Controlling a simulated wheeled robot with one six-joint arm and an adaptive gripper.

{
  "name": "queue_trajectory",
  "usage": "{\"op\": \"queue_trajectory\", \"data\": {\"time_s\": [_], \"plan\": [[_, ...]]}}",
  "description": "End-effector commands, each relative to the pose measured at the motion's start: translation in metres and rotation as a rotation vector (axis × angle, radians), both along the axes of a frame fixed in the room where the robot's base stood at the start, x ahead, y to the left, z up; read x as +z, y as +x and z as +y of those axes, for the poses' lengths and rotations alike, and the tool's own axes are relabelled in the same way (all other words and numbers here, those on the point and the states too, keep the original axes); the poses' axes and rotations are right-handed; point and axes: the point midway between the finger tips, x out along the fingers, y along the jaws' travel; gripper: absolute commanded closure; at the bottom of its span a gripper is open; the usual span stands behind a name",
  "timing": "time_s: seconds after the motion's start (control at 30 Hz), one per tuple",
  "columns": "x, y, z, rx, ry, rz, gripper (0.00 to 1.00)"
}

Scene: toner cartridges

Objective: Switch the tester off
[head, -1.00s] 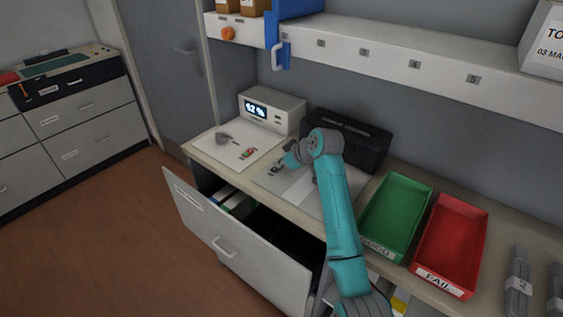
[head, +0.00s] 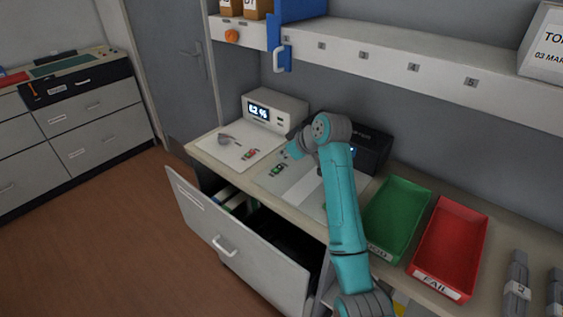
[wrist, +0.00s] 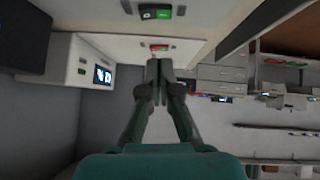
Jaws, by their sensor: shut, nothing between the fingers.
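A pale box with a lit display (head: 275,108) stands at the back left of the counter; its display also shows in the wrist view (wrist: 102,75). In front of it, a red-lit switch (head: 251,154) sits on a white panel (head: 228,155). A green-lit switch (head: 277,170) sits on the neighbouring grey panel. The wrist view shows the red switch (wrist: 159,47) just beyond my fingertips and the green switch (wrist: 157,12) at the top edge. My gripper (wrist: 158,62) is shut and empty, apparently above the panels. I cannot tell which switch belongs to the tester.
A black box (head: 368,150) with a small blue light stands behind my arm. A green tray (head: 398,210) and a red tray (head: 452,240) lie to the right. An open drawer (head: 235,240) juts out below the counter. A shelf (head: 400,65) runs above.

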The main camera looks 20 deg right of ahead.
Motion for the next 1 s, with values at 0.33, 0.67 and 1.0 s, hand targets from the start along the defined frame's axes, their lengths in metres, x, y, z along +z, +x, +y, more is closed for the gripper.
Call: {"op": "queue_trajectory", "data": {"time_s": [0.33, 0.67, 1.0], "plan": [[0.042, -0.036, -0.021, -0.001, 0.000, -0.003, 1.00], [0.049, -0.043, -0.024, -0.001, 0.000, -0.001, 1.00], [0.050, -0.047, -0.040, -0.003, 0.000, -0.003, 1.00]]}}
